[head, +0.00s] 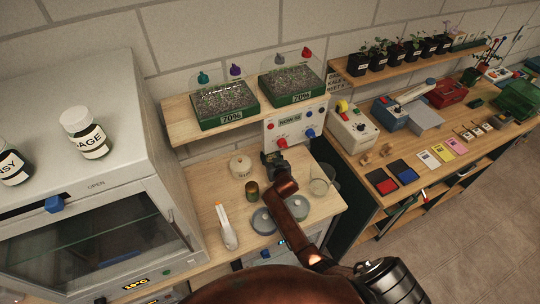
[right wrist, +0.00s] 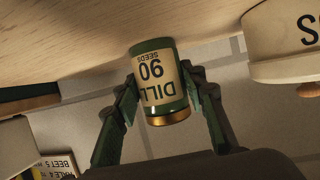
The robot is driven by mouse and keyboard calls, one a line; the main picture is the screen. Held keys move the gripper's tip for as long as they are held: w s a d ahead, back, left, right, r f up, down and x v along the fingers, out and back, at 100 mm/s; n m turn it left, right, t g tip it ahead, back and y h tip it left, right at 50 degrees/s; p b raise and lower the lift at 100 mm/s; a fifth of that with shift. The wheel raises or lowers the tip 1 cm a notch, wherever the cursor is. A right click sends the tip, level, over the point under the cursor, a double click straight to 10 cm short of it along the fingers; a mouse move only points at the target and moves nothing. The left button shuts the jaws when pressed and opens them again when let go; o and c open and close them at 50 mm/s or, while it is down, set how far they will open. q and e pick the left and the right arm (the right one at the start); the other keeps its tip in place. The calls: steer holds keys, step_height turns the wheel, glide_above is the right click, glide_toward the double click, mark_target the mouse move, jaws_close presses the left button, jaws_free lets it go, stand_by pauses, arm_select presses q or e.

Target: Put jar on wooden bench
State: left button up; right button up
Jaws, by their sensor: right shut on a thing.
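My right gripper (head: 270,158) is over the back of the wooden bench (head: 205,195), its arm reaching in from below in the head view. In the right wrist view, its two fingers (right wrist: 160,110) are shut on a small green jar (right wrist: 152,75) with a gold lid and a cream label reading "DILL 90 SEEDS". The wrist picture is upside down, with the wooden surface (right wrist: 90,40) at the top. The jar's base is at or just above the wood; I cannot tell whether it touches. The gripper mostly hides this jar in the head view. My left gripper is not in view.
A white round tin (head: 240,166) stands left of the gripper. A small dark jar (head: 252,190), a white spray bottle (head: 227,228), grey round dishes (head: 263,221) and a glass beaker (head: 320,181) share the bench. A shelf with seedling trays (head: 225,104) hangs above.

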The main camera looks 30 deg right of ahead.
steer(key=o, duration=1.3)
steer(key=shift+r, duration=0.15)
steer(key=shift+s+r+p, duration=0.1)
steer(key=shift+r+p, duration=0.1)
steer(key=shift+p, duration=0.15)
steer(key=v, duration=1.1)
steer(key=shift+s+a+r+p, duration=0.1)
steer(key=shift+s+a+p, duration=0.05)
steer(key=shift+s+p, duration=0.25)
